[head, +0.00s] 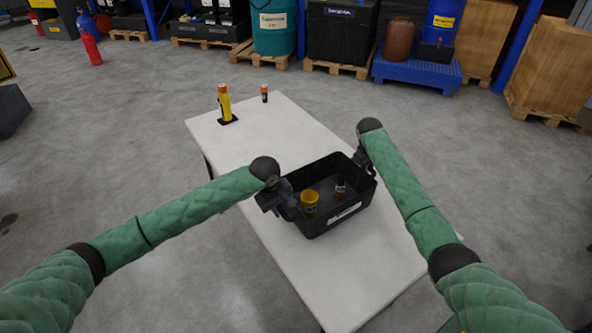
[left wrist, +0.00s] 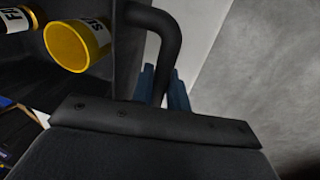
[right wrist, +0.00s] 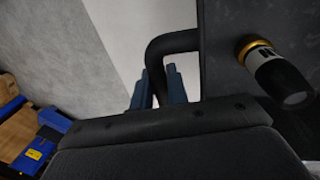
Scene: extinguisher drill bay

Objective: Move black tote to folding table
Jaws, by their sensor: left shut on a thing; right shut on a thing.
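The black tote (head: 326,224) is over the white folding table (head: 240,150), near the table's middle; I cannot tell whether its bottom touches the top. A yellow cup-like item (head: 309,201) and a dark cylinder with a white band (head: 340,187) are inside it. My left gripper (head: 285,203) is shut on the tote's handle on the left side; the bent black handle (left wrist: 172,40) shows in the left wrist view. My right gripper (head: 364,163) is shut on the opposite handle, and that bar (right wrist: 165,45) shows in the right wrist view.
At the table's far end stand a yellow canister (head: 224,102) on a black base and a small dark cylinder with an orange top (head: 264,93). Pallets with drums and boxes line the back. A red extinguisher (head: 90,47) stands back left. The table's near end is clear.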

